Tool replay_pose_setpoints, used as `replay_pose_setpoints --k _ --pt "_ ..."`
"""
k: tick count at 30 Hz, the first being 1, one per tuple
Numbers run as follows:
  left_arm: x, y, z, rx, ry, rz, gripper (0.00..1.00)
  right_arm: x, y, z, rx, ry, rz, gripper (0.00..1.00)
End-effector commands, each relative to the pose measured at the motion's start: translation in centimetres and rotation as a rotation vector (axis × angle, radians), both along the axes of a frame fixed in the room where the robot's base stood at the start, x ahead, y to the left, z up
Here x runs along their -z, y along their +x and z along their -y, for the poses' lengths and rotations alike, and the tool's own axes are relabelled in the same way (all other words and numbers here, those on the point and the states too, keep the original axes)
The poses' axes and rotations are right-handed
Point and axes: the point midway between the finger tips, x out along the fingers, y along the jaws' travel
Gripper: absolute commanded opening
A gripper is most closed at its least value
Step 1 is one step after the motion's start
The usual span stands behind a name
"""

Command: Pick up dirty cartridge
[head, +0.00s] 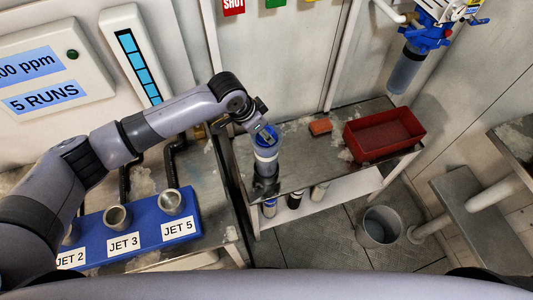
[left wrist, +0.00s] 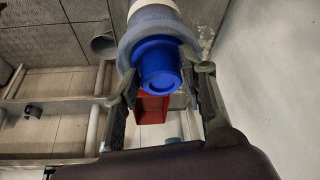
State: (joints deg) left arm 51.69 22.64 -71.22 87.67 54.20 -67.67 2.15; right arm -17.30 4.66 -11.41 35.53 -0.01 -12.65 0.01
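A cartridge (head: 266,167) with a blue cap and a white and grey body is at the left end of the metal bench. It looks roughly upright, and its lower part looks dark. I cannot tell whether its base rests on the bench. My left gripper (head: 264,136) is at its top end. In the left wrist view, the blue cap (left wrist: 160,65) and a wider grey collar (left wrist: 150,32) lie at and between the fingers of my left gripper (left wrist: 167,80). The fingers are spread wide, with narrow gaps beside the cap. My right gripper is not in view.
A red tray (head: 384,134) and an orange block (head: 320,127) are on the metal bench (head: 300,168). Several cylinders stand on the shelf below. A grey bucket (head: 381,227) is on the floor. A blue-headed filter housing (head: 406,70) hangs at upper right. A blue jet rack (head: 140,228) is at left.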

Motion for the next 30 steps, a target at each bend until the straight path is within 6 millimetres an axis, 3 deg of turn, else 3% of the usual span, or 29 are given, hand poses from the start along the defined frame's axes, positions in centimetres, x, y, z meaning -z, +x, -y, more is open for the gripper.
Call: replay_pose_setpoints --k 4,17,30 --pt "0.0 0.0 0.0 0.000 0.000 0.000 0.38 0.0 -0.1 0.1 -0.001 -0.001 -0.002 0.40" --pt "0.0 0.0 -0.1 -0.001 0.000 0.000 0.10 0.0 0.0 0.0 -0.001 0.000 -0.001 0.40" --pt "-1.2 0.2 0.0 -0.001 -0.003 0.003 0.09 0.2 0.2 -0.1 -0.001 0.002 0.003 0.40"
